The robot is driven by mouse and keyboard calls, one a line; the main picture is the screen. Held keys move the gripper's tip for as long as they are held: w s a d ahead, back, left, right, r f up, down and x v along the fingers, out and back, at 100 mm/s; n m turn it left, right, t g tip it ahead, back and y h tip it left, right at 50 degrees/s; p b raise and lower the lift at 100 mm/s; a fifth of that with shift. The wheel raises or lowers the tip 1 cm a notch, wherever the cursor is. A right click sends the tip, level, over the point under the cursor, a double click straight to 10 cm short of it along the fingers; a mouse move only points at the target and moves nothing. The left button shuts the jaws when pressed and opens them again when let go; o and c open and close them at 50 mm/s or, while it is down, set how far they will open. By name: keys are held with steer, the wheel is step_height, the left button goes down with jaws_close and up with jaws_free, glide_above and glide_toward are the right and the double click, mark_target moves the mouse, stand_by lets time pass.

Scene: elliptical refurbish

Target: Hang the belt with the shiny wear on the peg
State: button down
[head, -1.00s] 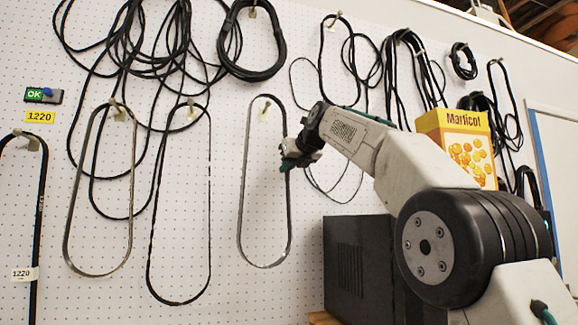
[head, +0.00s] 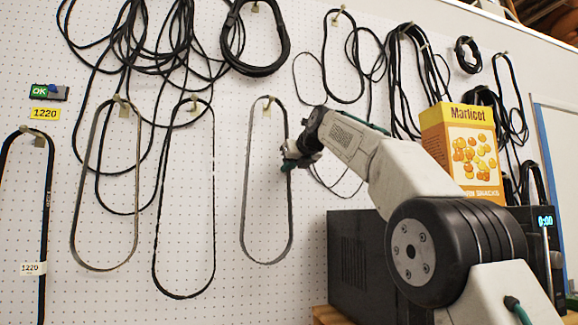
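Several belt loops hang on a white pegboard in the head view. A thin grey belt (head: 245,200) with a light sheen hangs around a peg (head: 267,103), nearest my gripper. My gripper (head: 287,163) is at this belt's right strand, partly covering it; whether its fingers are open or shut on the strand is too small to tell. A second greyish belt (head: 75,215) and a dark belt with light specks along its edge (head: 156,225) hang on pegs to the left. A black belt (head: 46,190) with a 1220 tag hangs at far left.
A yellow Marlicot box (head: 470,150) stands on a black microwave-like appliance (head: 350,265) behind my arm. Coiled black cables (head: 250,72) hang above. A green OK label (head: 40,91) and a yellow 1220 label (head: 45,113) are at left.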

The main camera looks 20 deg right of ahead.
steer(key=shift+w+f, duration=0.35)
steer(key=shift+f, duration=0.3)
steer(key=c, duration=1.7)
jaws_free()
steer(key=shift+c, duration=0.2)
steer(key=shift+o, duration=1)
steer(key=shift+s+a, duration=0.1)
steer(key=shift+a, duration=0.05)
steer(key=shift+d, duration=0.25)
steer(key=shift+s+r, duration=0.1)
steer(key=shift+r, duration=0.05)
steer(key=v, duration=0.8)
steer(key=shift+a+r, duration=0.25)
steer(key=shift+r, duration=0.1)
steer(key=shift+s, duration=0.1)
